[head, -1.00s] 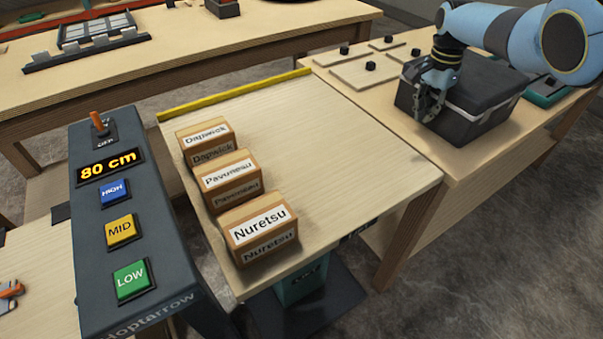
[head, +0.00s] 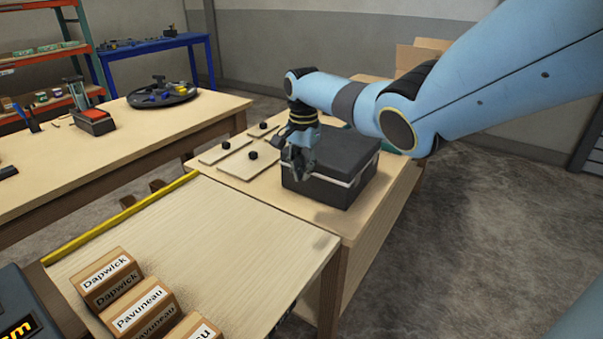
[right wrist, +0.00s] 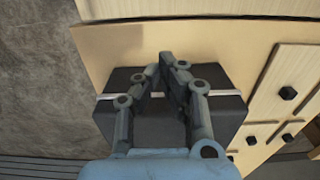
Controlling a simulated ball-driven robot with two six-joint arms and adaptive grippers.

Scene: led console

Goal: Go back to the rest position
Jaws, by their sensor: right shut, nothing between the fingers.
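My right gripper (head: 299,172) is shut and empty, pointing down at the near left part of a dark lidded box (head: 347,152). In the right wrist view the closed fingertips (right wrist: 160,65) show in front of the same box (right wrist: 228,113). Whether the fingers touch the box cannot be told. My right arm reaches in from the upper right. My left gripper is not in view.
The box stands on a wooden table (head: 228,183) with flat panels with black knobs (head: 226,146). A nearer board (head: 220,235) with a yellow edge strip (head: 120,216) carries labelled wooden blocks (head: 106,277). A dark console (head: 15,300) is cut off at lower left.

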